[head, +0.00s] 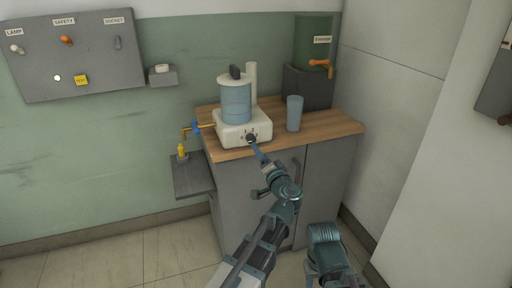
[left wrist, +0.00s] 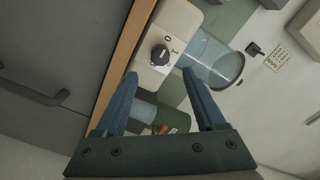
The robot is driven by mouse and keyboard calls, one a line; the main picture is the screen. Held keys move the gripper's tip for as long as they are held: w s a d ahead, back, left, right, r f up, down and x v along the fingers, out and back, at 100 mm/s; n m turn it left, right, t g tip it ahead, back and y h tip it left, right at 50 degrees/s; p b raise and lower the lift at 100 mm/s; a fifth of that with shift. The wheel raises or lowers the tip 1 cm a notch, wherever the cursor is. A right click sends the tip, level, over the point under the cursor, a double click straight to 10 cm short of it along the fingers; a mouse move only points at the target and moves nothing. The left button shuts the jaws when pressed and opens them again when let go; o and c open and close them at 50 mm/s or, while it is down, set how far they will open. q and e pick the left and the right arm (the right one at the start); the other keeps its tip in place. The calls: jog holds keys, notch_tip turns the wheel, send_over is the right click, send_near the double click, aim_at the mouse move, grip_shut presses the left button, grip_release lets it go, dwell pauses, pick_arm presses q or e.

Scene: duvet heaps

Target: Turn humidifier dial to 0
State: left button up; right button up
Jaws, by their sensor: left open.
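The humidifier (head: 233,126) stands on the wooden counter, with a white base and a clear blue tank. Its dark round dial (head: 250,138) is on the front of the base. In the left wrist view the dial (left wrist: 160,55) shows a pale pointer mark, with a 0 and a 1 printed beside it; I cannot tell exactly which mark it points to. My left gripper (head: 255,147) is at the front of the base, close to the dial. In its wrist view the left gripper (left wrist: 160,76) is open and empty, its fingertips on either side of the dial, apart from it.
A blue cup (head: 294,114) and a green dispenser (head: 313,42) with an orange tap stand to the right on the counter (head: 335,125). A brass tap (head: 190,130) juts out left, above a low shelf (head: 193,180) with a yellow bottle (head: 182,151). A switch panel (head: 100,75) hangs on the wall.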

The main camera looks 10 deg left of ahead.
pick_arm(q)
jog(key=shift+v, duration=2.8)
jog(key=s+a+f+n+g+h, duration=0.1)
jog(key=s+a+f+n+g, duration=0.1)
jog(key=s+a+f+g, duration=0.4)
jog(key=s+a+f+n+g+h, duration=0.1)
jog(key=s+a+f+n+g, duration=0.15)
jog(key=f, duration=0.55)
jog(key=s+d+f+g+h, duration=0.5)
jog(key=s+f+g+h, duration=0.1)
jog(key=s+f+h, duration=0.25)
jog(key=s+d+r+m+p, duration=0.1)
jog(key=s+d+r+p, duration=0.1)
jog(key=d+r+p, duration=0.2)
jog(key=s+d+r+m+y+p, duration=0.1)
jog(key=d+r+p, duration=0.3)
jog(key=r+p, duration=0.7)
jog(key=s+d+r+m+p, duration=0.2)
jog(key=s+d+r+p, duration=0.2)
jog(key=r+p, duration=0.4)
jog(key=shift+r+g+y, duration=0.35)
jog(key=shift+r, duration=0.15)
